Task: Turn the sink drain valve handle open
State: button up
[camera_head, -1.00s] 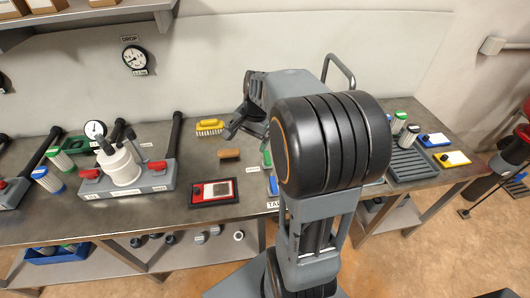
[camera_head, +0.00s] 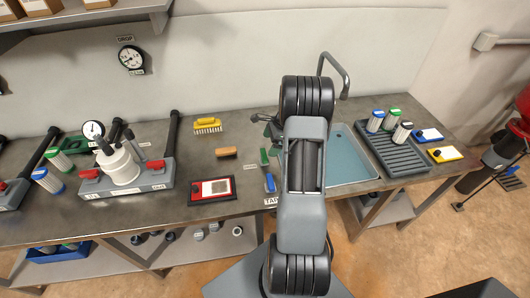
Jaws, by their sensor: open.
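The sink basin (camera_head: 352,160), pale blue-grey, is set in the bench right of my arm, with a grey curved faucet (camera_head: 336,72) behind it. My arm covers the sink's left side. I cannot make out the drain valve handle with certainty. My gripper (camera_head: 262,119) shows only in part, left of my arm and above the bench behind the small green and blue pieces; its jaws are open and I see nothing held. A green piece (camera_head: 265,156) and a blue piece (camera_head: 270,182) lie close to my arm's left side.
Left of my arm are a yellow brush (camera_head: 208,125), a tan block (camera_head: 226,152) and a red-framed panel (camera_head: 211,190). A manifold with a white canister (camera_head: 120,165) stands further left. A ribbed rack (camera_head: 392,152) with several cartridges is right of the sink.

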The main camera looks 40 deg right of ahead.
aim_at(264, 154)
jog(key=shift+p+x, duration=0.3)
jog(key=shift+x, duration=2.9)
jog(key=shift+c, duration=0.5)
jog(key=c, duration=0.8)
